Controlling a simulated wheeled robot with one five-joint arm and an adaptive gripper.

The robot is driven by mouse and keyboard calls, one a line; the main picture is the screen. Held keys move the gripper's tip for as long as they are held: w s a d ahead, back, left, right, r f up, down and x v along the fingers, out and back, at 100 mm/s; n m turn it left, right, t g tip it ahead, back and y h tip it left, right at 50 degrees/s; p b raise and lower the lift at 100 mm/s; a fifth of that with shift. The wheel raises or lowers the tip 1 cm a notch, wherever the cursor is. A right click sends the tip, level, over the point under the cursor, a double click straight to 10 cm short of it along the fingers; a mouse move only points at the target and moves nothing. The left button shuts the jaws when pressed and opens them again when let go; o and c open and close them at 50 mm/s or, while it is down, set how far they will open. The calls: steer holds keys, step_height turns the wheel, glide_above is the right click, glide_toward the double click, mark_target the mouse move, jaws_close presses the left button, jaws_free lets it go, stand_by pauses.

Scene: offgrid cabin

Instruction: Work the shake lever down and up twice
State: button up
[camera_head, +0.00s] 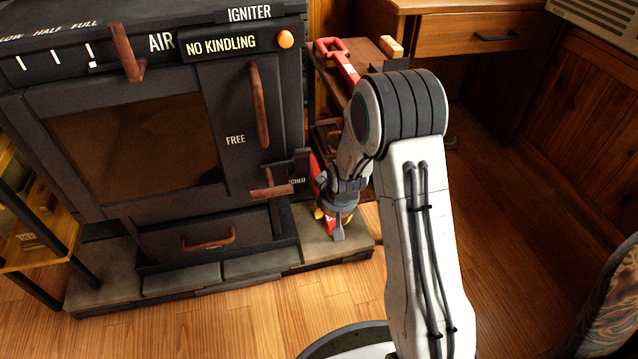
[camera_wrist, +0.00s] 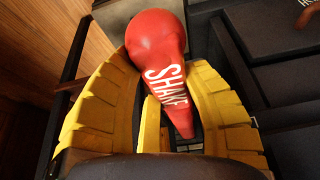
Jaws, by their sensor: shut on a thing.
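The shake lever is a red, bulb-ended handle marked SHAKE (camera_wrist: 158,45) in the wrist view. It lies between the two yellow fingers of my gripper (camera_wrist: 166,118), which are shut on its narrower part. The round end sticks out beyond the fingers. In the head view, my gripper (camera_head: 331,213) is low beside the right side of the black stove (camera_head: 225,180), just above the stone hearth. A bit of red shows there beside my arm, but the lever is mostly hidden by my wrist.
The stove has a window door (camera_head: 135,150), a long door handle (camera_head: 259,105), a latch (camera_head: 272,188) and a bottom drawer (camera_head: 207,240). A small shelf with a red tool (camera_head: 338,58) stands behind my arm. The wooden floor (camera_head: 540,250) at right is mostly clear.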

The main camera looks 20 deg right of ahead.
steer(key=shift+f+t, duration=0.6)
steer(key=shift+f, duration=0.35)
steer(key=shift+w, duration=0.1)
steer(key=shift+w+f+t, duration=0.1)
steer(key=shift+f+t, duration=0.4)
steer(key=shift+f, duration=0.55)
steer(key=shift+w+a+f+t, duration=0.1)
steer(key=shift+w+f+t, duration=0.15)
steer(key=shift+f+t, duration=0.45)
steer(key=shift+f, duration=0.25)
